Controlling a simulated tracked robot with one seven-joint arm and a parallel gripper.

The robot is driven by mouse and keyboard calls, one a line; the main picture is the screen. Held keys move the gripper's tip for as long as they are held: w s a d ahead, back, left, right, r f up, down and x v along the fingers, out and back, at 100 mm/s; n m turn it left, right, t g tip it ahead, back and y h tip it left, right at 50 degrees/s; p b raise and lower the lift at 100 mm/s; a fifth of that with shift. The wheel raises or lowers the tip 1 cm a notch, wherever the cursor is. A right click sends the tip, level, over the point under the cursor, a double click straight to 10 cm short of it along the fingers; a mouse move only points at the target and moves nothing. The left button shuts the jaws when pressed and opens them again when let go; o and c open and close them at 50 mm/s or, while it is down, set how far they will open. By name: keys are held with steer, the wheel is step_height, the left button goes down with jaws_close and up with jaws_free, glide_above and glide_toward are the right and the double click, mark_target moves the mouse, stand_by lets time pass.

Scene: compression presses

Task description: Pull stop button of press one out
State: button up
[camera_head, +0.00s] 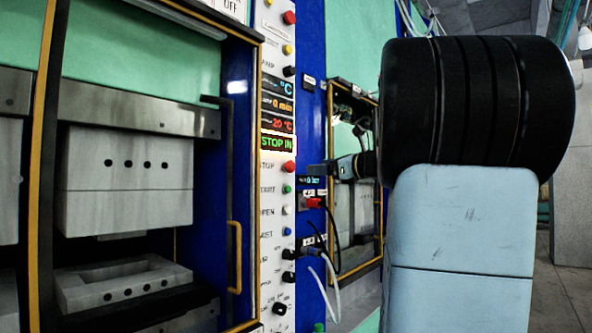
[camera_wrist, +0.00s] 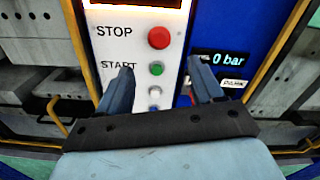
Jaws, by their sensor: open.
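The red stop button (camera_wrist: 158,38) sits on the white control panel, right of the word STOP, in the wrist view. In the head view the stop button (camera_head: 289,168) is on the panel strip, with a green "STOP IN" display (camera_head: 277,143) above it. My gripper (camera_wrist: 161,66) is open and empty, its two fingers apart. In the wrist picture the red button appears above and between the fingertips, and the green start button (camera_wrist: 156,69) shows between them. In the head view my gripper (camera_head: 318,169) is right of the button, apart from it.
More buttons and knobs line the white panel (camera_head: 270,230) below. A yellow door handle (camera_head: 235,257) is left of the panel. A pressure display (camera_wrist: 222,58) reads 0 bar. Cables (camera_head: 328,285) hang below my gripper. The press plates (camera_head: 128,180) stand at left.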

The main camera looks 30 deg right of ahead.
mark_target(293, 168)
steer(key=x, duration=0.9)
steer(key=shift+w+f, duration=0.1)
steer(key=shift+w, duration=0.05)
steer(key=shift+c, duration=0.2)
jaws_close()
